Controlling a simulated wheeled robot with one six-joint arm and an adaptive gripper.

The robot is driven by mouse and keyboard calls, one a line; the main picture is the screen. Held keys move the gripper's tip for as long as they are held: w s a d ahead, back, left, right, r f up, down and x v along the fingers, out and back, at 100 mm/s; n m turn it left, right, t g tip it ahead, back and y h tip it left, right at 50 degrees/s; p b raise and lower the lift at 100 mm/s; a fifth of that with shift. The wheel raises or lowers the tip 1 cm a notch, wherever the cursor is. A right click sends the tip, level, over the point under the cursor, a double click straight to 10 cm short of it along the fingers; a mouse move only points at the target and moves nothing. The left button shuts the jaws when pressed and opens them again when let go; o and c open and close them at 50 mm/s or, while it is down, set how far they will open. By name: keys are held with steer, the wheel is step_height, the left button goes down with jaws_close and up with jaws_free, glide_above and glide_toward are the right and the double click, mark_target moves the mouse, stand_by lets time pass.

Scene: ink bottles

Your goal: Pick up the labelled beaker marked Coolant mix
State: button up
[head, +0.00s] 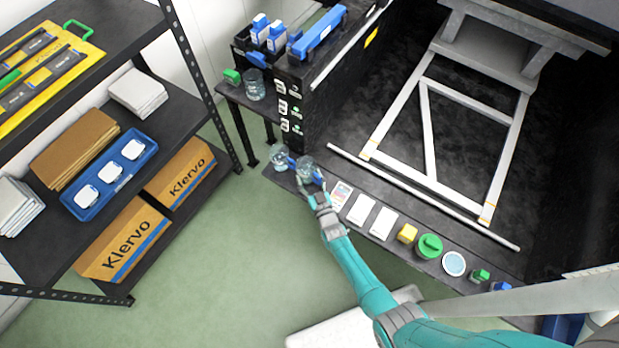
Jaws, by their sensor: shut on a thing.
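Two clear glass beakers stand close together at the left end of the narrow dark ledge. My gripper (309,177) reaches up from below and is shut on the right beaker (306,164). The left beaker (280,156) is just beside it, with a small blue part showing between the two. A third glass vessel (254,85) stands farther back on a dark side table. I cannot read any label on these vessels, so I cannot tell which is marked Coolant mix. I cannot tell whether the held beaker is lifted off the ledge.
A black machine with a white frame (430,140) stands behind. A shelf with Klervo boxes (125,240) is left; green floor lies between.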

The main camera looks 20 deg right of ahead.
steer(key=shift+r, duration=0.15)
steer(key=s+a, duration=1)
steer(key=a, duration=0.4)
steer(key=shift+s+a, duration=0.2)
steer(key=shift+s, duration=0.05)
stand_by(0.4)
stand_by(1.4)
